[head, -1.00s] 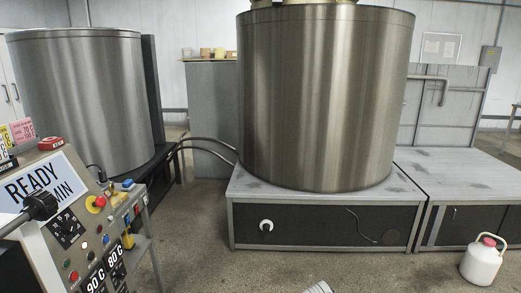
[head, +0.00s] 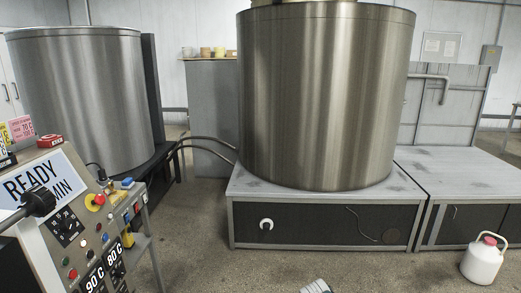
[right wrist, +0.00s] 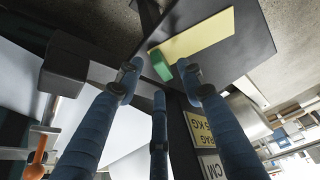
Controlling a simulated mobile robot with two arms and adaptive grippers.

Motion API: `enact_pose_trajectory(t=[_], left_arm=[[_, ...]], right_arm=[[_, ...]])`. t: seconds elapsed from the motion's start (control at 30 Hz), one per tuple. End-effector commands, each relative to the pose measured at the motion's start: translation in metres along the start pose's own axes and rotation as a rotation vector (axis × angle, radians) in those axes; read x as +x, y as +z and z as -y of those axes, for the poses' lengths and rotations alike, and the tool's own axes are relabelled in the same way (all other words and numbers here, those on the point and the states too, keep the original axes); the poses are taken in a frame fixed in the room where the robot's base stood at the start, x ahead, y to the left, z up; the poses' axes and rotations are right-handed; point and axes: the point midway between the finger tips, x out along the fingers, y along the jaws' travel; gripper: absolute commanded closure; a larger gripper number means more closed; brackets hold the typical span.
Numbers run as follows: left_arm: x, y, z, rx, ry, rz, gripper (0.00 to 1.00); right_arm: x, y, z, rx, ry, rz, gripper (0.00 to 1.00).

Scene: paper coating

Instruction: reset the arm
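My right gripper (right wrist: 160,80) shows in the right wrist view as three dark blue fingers. They are spread apart, and I see nothing clasped between them. A green block (right wrist: 160,65) and a pale yellow sheet (right wrist: 200,37) on a dark surface (right wrist: 254,50) lie beyond the fingertips. Whether the block touches a finger is unclear.
A control panel (head: 82,232) stands at the left, reading READY. Large steel tanks (head: 325,100) (head: 85,95) stand behind, one on a grey platform (head: 240,188). A white jug (head: 481,264) sits on the right. A partly cut-off pale object (head: 316,286) is at the bottom edge. Middle floor is clear.

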Motion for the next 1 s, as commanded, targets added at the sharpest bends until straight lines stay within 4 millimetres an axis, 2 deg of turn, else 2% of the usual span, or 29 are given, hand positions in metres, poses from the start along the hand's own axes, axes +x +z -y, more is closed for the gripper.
enact_pose_trajectory(t=[0.03,0.1,0.5,0.6,1.0], left_arm=[[-0.011,-0.001,0.0,0.0,0.0,0.0,0.57],[-0.018,-0.002,0.0,0.0,0.0,-0.001,0.57],[-0.043,-0.005,0.001,0.0,0.0,-0.002,0.57],[-0.032,-0.005,0.001,0.0,0.0,-0.005,0.57],[0.001,-0.002,0.0,0.0,0.0,-0.003,0.57]], right_arm=[[-0.016,-0.001,0.0,0.0,0.0,0.003,0.62],[-0.028,-0.002,0.0,0.0,0.0,0.002,0.62],[-0.105,-0.001,0.0,0.0,-0.001,0.003,0.62],[-0.076,-0.001,-0.001,0.001,0.005,-0.006,0.62],[0.001,0.001,-0.001,0.001,0.002,-0.002,0.62]])
